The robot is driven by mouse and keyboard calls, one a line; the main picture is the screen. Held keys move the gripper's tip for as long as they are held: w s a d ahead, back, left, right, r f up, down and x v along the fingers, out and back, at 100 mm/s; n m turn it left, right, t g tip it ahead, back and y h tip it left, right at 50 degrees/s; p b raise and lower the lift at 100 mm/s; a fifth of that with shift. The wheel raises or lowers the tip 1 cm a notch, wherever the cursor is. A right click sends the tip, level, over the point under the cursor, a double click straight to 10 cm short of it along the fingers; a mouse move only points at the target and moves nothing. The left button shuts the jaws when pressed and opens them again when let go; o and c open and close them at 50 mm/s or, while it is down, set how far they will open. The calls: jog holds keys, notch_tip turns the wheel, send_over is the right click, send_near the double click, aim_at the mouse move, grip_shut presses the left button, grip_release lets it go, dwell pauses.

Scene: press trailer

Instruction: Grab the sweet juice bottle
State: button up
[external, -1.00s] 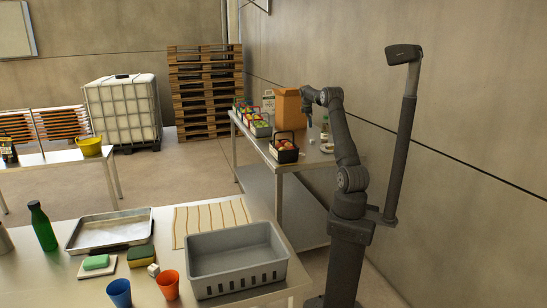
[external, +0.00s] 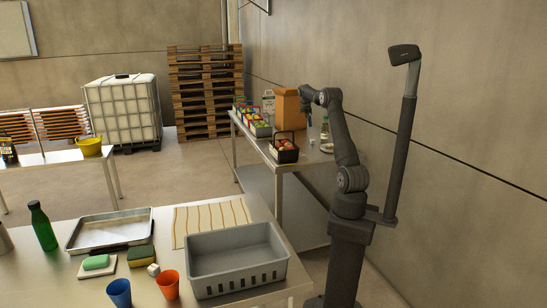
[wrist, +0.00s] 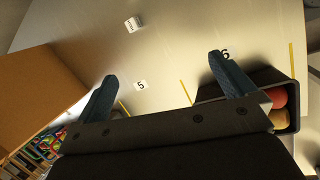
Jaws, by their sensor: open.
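A green bottle (external: 43,226) with a dark cap stands on the front table, far from my gripper. My gripper (external: 309,118) is above the side table, pointing down. In the wrist view my gripper (wrist: 162,66) is open, with bare tabletop between its fingers.
A dark basket of fruit (external: 284,152) stands at the near edge of the side table and shows beside the right finger in the wrist view. A cardboard box (external: 287,107) stands behind my gripper.

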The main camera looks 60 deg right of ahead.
jog(key=c, duration=0.5)
jog(key=m+h, duration=0.3)
jog(key=m, duration=2.1)
send_near(325, 123)
jog(key=shift+t, duration=0.3)
jog(key=x, duration=0.6)
jog(key=shift+s+a+f, duration=0.2)
jog(key=shift+a, duration=0.15)
jog(key=shift+d+r+x, duration=0.1)
jog(key=shift+d+x, duration=0.05)
jog(key=shift+x, duration=1.2)
jog(key=shift+d+r+x, duration=0.1)
jog(key=shift+d+x, duration=0.05)
jog(key=shift+x, duration=1.2)
